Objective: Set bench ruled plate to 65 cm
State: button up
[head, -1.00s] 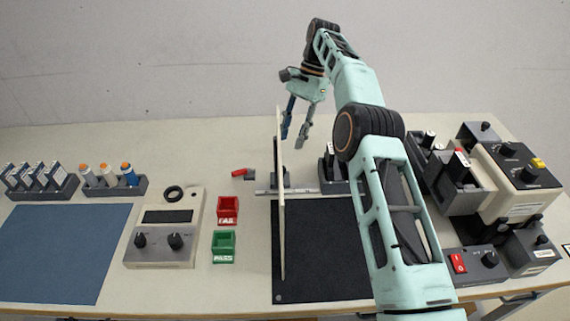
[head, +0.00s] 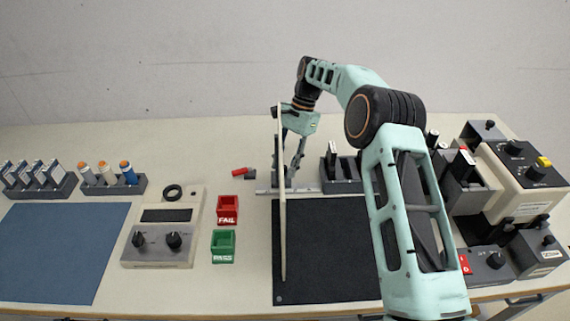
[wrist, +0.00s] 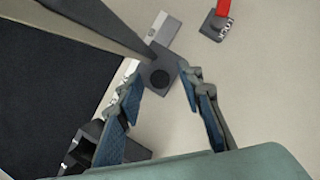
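The upright pale plate (head: 281,215) stands edge-on over the left part of the black mat. The ruled rail (head: 308,190) runs along the mat's back edge; its markings are too small to read.
A red-handled piece (head: 242,172) lies left of the rail, also in the wrist view (wrist: 222,12). A dark slotted holder (head: 341,183) stands right of my gripper. Red (head: 228,208) and green (head: 223,245) bins stand left. Instruments (head: 520,175) crowd the right.

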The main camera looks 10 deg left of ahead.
grip_shut()
dwell(0.3)
jog(key=shift+a, duration=0.1)
jog(key=a, duration=0.2)
jog(key=s+a+p, duration=0.1)
jog(key=a, duration=0.1)
jog(key=shift+a, duration=0.1)
grip_release()
jog(key=shift+s+a, duration=0.1)
